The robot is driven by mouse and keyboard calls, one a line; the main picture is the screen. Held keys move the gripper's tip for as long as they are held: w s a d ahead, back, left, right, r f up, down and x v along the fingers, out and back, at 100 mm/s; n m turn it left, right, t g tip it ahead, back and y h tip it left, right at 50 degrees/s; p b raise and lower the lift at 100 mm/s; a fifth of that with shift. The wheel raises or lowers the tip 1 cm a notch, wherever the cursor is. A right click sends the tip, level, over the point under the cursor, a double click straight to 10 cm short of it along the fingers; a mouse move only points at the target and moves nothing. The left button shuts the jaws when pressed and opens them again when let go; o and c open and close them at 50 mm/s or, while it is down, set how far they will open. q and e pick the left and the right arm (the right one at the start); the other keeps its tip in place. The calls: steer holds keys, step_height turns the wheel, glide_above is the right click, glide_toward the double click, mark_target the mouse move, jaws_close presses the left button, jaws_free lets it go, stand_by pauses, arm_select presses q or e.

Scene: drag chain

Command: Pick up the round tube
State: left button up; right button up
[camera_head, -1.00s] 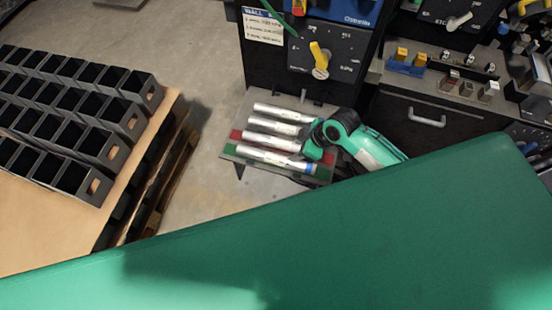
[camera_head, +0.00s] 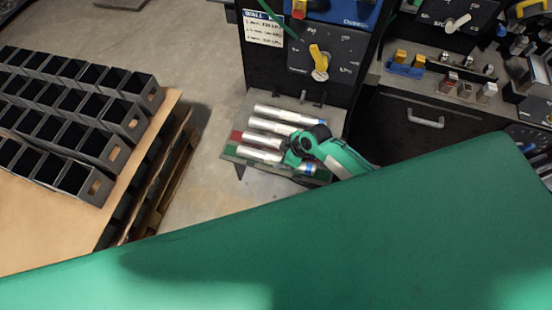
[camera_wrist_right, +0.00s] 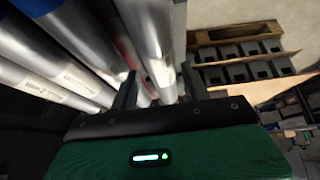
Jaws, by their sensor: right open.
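Several round silver tubes (camera_head: 258,154) lie side by side on a small shelf (camera_head: 232,152) in the head view. Some have blue bands and printed labels. My right gripper (camera_head: 289,158) is over the right part of the nearest tubes and hides parts of them. In the right wrist view the two dark fingers of the right gripper (camera_wrist_right: 158,84) are apart, with a round tube (camera_wrist_right: 148,35) running into the gap between them. I cannot tell whether the fingers touch it. More tubes (camera_wrist_right: 75,35) lie to the left. My left gripper is not in view.
A black machine cabinet with a yellow-handled dial (camera_head: 319,60) rises behind the shelf. A drawer cabinet (camera_head: 425,121) is to the right. A pallet (camera_head: 165,185) with rows of black boxes (camera_head: 75,125) stands left. Open floor (camera_head: 205,200) lies between.

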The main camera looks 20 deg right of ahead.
mark_target(276, 160)
steer(key=shift+x, duration=1.4)
steer(key=shift+d, duration=0.1)
steer(key=c, duration=0.9)
